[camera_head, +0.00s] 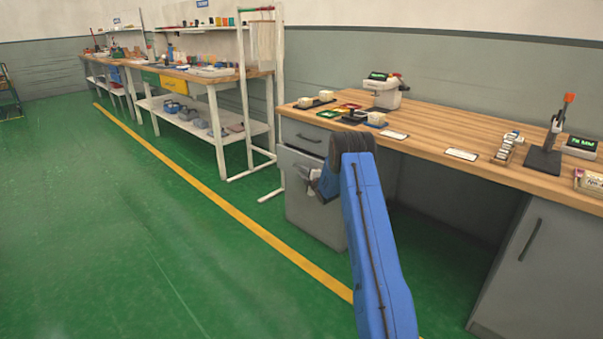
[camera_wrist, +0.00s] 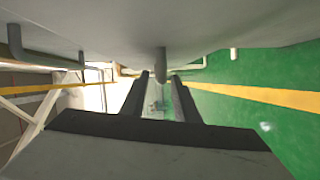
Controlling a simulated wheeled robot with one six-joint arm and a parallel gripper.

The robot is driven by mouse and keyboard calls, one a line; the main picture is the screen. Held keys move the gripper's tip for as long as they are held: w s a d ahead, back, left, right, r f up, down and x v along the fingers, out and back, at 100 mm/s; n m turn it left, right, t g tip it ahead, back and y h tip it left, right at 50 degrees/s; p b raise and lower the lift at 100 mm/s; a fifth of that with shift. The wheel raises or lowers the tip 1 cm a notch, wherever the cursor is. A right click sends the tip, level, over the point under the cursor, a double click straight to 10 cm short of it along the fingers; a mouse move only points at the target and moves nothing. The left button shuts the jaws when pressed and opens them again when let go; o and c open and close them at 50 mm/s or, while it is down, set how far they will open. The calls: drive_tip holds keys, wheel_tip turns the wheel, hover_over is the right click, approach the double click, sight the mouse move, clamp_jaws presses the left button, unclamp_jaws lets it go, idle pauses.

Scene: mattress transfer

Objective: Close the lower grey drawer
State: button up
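The grey drawer unit stands under the near left end of the wooden bench in the head view. Its lower grey drawer (camera_head: 296,172) appears to stand out somewhat past the upper drawer (camera_head: 303,136). My gripper (camera_head: 312,182) is at the lower drawer's front, partly hidden by my blue arm. In the wrist view my gripper's two dark fingers (camera_wrist: 160,78) are apart with a gap between them. A grey handle post (camera_wrist: 161,62) shows at the gap, by the fingertips; I cannot tell whether they touch it. A pale grey surface (camera_wrist: 210,25) fills the top of that view.
The wooden bench top (camera_head: 450,134) holds small parts, devices and a tool stand. A grey cabinet (camera_head: 545,265) stands at the right. A white-framed shelf (camera_head: 245,95) is behind the drawer unit. The green floor (camera_head: 130,240) to the left is clear, crossed by a yellow line (camera_head: 240,221).

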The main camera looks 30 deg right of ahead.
drive_tip(key=shift+w+f, duration=0.1)
drive_tip(key=shift+w, duration=1.25)
clamp_jaws()
drive_tip(key=shift+w+d, duration=0.25)
drive_tip(key=shift+d, duration=0.4)
drive_tip(key=shift+w+d, duration=0.2)
drive_tip(key=shift+d, duration=0.5)
drive_tip(key=shift+w+d, duration=0.25)
drive_tip(key=shift+d, duration=0.4)
unclamp_jaws()
drive_tip(key=shift+d, duration=0.2)
drive_tip(key=s+r, duration=0.1)
drive_tip(key=s, duration=1.6)
drive_tip(key=shift+s+a+r, duration=0.15)
drive_tip(key=shift+a, duration=0.25)
